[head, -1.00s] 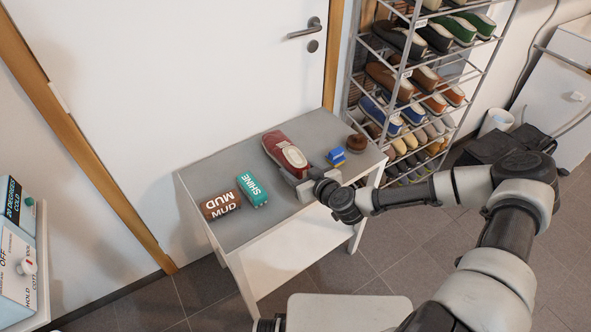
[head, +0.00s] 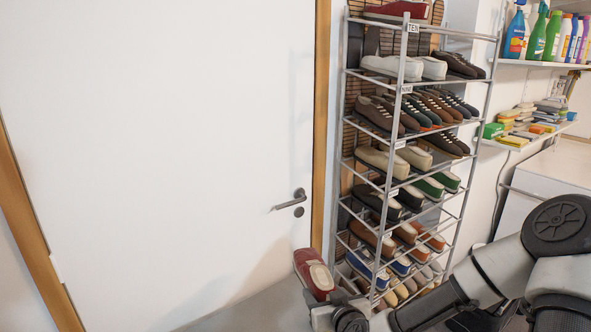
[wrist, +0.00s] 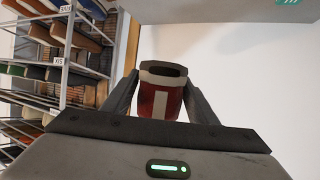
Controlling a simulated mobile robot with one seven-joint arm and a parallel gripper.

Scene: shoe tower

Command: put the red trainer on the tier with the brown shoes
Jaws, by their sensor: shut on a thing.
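The red trainer (head: 313,273), with a pale lining and sole, is at the bottom centre of the head view. My gripper (head: 322,308) is shut on it by one end. In the wrist view the trainer (wrist: 161,94) sits between both fingers. The shoe rack (head: 401,60) stands behind and to the right. Brown shoes (head: 364,233) share a lower tier with orange-brown ones. Other brown shoes (head: 376,113) stand on a higher tier with dark ones. A dark red shoe (head: 395,10) is on the top tier.
A white door (head: 160,150) with a handle (head: 290,201) is behind. Shelves with bottles (head: 540,35) and sponges (head: 510,130) are at right. My arm crosses the lower right.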

